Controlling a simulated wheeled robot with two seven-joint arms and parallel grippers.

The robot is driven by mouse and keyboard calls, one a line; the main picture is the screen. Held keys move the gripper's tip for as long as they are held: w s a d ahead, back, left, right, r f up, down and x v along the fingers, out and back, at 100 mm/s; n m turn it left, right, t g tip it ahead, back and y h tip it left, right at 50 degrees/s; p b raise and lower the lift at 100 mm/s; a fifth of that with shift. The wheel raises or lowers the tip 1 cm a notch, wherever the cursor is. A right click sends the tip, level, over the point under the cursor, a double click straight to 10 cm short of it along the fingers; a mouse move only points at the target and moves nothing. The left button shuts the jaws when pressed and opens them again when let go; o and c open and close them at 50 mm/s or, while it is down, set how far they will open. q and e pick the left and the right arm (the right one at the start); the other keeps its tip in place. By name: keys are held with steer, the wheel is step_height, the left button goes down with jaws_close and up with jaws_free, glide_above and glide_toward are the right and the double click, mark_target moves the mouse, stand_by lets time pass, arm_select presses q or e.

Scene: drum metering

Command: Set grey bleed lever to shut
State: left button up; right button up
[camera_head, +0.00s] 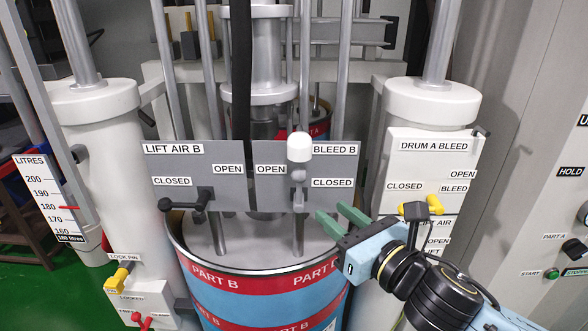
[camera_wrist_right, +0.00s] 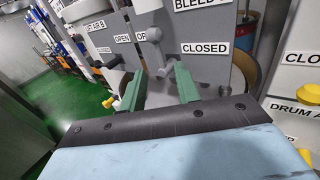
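The grey bleed lever (camera_head: 299,177) is on the grey BLEED B panel (camera_head: 333,165). It stands roughly upright below a white cap, between the OPEN label (camera_head: 270,170) on its left and the CLOSED label (camera_head: 332,183) on its right. It also shows in the right wrist view (camera_wrist_right: 156,38), ahead of the fingers. My right gripper (camera_head: 332,213) is open, its green fingers below and right of the lever in the head view. In the wrist view the fingers (camera_wrist_right: 160,78) are wide apart with nothing visibly held. Contact with the lever cannot be told. My left gripper is not in view.
A black lever (camera_head: 185,201) on the LIFT AIR B panel (camera_head: 173,165) points left near CLOSED. The red and blue PART B drum (camera_head: 258,290) stands below the panels. A yellow lever (camera_head: 425,205) is on the white column at right. Vertical rods rise behind.

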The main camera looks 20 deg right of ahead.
mark_target(301, 184)
steer(key=x, duration=0.4)
steer(key=p+x, duration=0.1)
steer(key=x, duration=0.3)
steer(key=r+x, duration=0.1)
steer(key=x, duration=0.4)
steer(key=shift+a+p, duration=0.25)
steer(key=shift+p, duration=0.15)
